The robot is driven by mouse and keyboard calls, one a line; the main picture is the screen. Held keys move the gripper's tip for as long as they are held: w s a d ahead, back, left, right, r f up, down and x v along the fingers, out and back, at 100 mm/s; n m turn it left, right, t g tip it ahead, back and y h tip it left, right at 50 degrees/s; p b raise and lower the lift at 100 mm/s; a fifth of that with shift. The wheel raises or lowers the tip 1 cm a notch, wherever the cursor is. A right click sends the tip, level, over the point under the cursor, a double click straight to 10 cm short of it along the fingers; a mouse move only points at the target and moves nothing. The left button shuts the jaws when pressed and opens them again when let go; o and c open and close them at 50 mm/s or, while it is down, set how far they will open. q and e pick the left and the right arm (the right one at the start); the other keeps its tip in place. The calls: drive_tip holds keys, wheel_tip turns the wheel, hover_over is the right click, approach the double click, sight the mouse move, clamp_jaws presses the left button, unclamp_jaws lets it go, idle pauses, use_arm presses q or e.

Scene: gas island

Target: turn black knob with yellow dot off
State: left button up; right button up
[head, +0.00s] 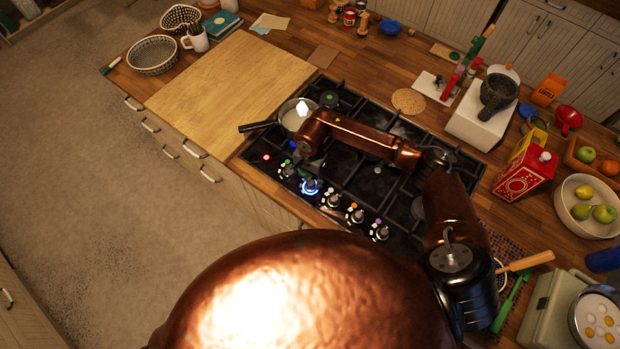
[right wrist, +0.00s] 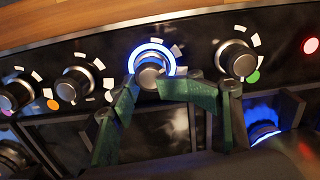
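The stove's black knobs line its front edge. One knob has a lit blue-white ring, in the head view (head: 311,187) and in the right wrist view (right wrist: 151,68). In the right wrist view my right gripper (right wrist: 147,86) has its green fingers angled in close together, their tips at the lower sides of the lit knob; it looks shut on it. The fingers cover the area below this knob, and I cannot make out a yellow dot. Neighbouring knobs show a green dot (right wrist: 253,77) and an orange dot (right wrist: 53,105). My left gripper is not in view.
A pan (head: 294,117) stands on the stove at the back left, close to my right arm. A wooden board (head: 230,85) lies on the counter left of the stove. A red carton (head: 522,177) and a fruit bowl (head: 570,216) stand to the right.

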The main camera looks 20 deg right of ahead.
drive_tip(key=shift+s+r, duration=0.25)
drive_tip(key=shift+s, duration=0.55)
drive_tip(key=c, duration=0.3)
drive_tip(key=shift+w+f, duration=0.1)
drive_tip(key=shift+w, duration=0.2)
drive_tip(key=c, duration=0.5)
drive_tip(key=shift+c, duration=0.7)
drive_tip(key=shift+s, duration=0.1)
clamp_jaws()
drive_tip(key=shift+a+r, duration=0.1)
drive_tip(key=shift+r, duration=0.15)
drive_tip(key=shift+a, duration=0.1)
drive_tip(key=shift+o, duration=2.2)
unclamp_jaws()
drive_tip(key=shift+a, duration=0.1)
drive_tip(key=o, duration=0.6)
drive_tip(key=shift+f, duration=0.1)
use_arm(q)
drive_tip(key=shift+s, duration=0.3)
use_arm(e)
drive_tip(key=shift+d, duration=0.25)
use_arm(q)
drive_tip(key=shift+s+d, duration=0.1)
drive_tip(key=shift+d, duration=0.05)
use_arm(e)
wheel_tip(320, 180, up, 12)
